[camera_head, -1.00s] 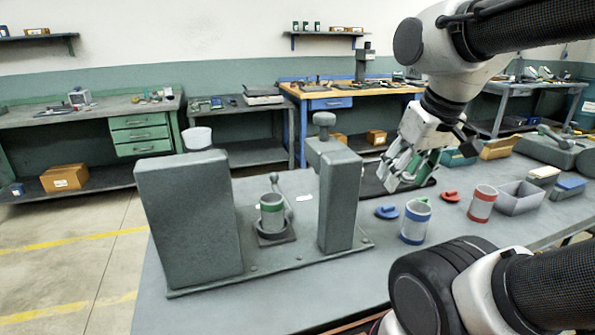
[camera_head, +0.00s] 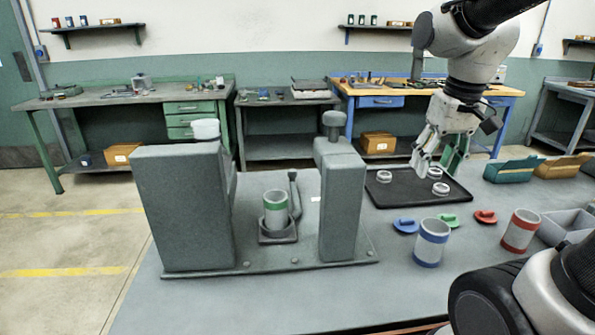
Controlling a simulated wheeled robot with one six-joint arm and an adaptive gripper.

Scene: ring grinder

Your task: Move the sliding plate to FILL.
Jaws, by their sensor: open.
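The grey ring grinder (camera_head: 182,205) stands on the table, with a tall block at left and a narrower post (camera_head: 342,205) at right. Between them a small dark plate (camera_head: 277,238) sits on the base; it looks like the sliding plate. A cup with a green band (camera_head: 276,208) stands upright on it, and an upright handle (camera_head: 294,190) rises behind the cup's right side. I cannot read any FILL mark. My gripper (camera_head: 437,168) is open, pointing down over the black tray, right of the grinder and well apart from the plate.
The black tray (camera_head: 400,198) holds three pale rings. Blue, green and red lids, a blue-banded cup (camera_head: 431,242) and a red-banded cup (camera_head: 520,231) stand right of the grinder. A grey bin (camera_head: 565,228) is at far right. The table front is mostly clear.

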